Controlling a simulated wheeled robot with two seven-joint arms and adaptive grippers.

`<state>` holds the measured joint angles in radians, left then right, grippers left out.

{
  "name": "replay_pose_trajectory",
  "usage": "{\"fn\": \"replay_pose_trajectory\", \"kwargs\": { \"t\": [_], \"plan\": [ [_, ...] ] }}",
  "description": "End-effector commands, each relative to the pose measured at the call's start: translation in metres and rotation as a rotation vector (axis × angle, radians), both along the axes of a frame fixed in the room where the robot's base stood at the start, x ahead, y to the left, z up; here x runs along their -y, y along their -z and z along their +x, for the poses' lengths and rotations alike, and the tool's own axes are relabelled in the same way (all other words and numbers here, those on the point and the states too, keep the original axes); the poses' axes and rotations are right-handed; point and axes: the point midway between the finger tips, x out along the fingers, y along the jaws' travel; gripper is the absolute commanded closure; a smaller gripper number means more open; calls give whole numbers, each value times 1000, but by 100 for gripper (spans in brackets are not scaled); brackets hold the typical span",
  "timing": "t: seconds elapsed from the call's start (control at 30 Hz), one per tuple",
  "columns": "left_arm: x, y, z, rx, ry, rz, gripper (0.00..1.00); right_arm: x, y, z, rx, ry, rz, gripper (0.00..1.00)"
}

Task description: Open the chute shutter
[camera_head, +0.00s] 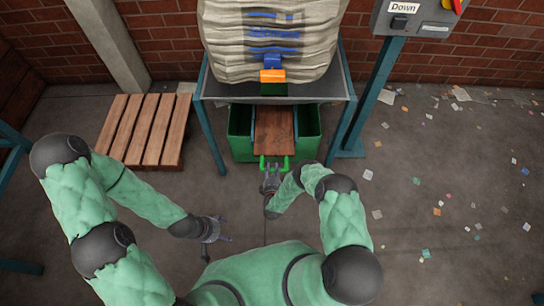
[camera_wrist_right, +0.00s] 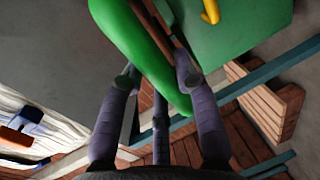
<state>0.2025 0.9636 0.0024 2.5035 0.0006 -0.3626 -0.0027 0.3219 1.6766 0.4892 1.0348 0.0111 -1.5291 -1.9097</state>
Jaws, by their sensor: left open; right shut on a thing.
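The chute shutter (camera_head: 274,132) looks like a flat brown panel under the front of the metal stand, with a bright green handle (camera_head: 284,163) at its near end. My right gripper (camera_head: 271,172) is at that handle. In the right wrist view, the fingers of my right gripper (camera_wrist_right: 157,78) are shut on the thick green handle (camera_wrist_right: 140,40), which passes between them. My left gripper (camera_head: 222,229) is open and empty, low over the floor to the left, away from the shutter.
A green bin (camera_head: 241,134) stands beneath the panel. A large sack (camera_head: 270,45) with an orange and blue clip (camera_head: 272,75) sits on the stand (camera_head: 325,88). A wooden pallet (camera_head: 145,130) lies left; a control post (camera_head: 372,95) rises right. Scraps litter the right floor.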

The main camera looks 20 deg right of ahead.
Motion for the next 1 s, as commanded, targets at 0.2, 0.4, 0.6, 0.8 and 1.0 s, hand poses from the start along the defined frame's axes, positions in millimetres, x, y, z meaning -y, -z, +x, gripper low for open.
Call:
{"fn": "replay_pose_trajectory", "kwargs": {
  "t": [0.2,0.4,0.6,0.8,1.0],
  "plan": [
    [0,-6,0,0,0,0,28,-11,1,-37,-4,-1,1,100],
    [0,-7,0,0,0,0,28,-14,1,-49,-3,0,1,100],
    [0,-7,0,0,0,0,28,-15,1,-51,-3,0,1,100],
    [0,-7,0,0,0,0,28,-15,2,-50,-3,0,1,58],
    [0,-7,0,0,0,0,28,-14,1,-50,-2,0,1,44]
  ]
}}
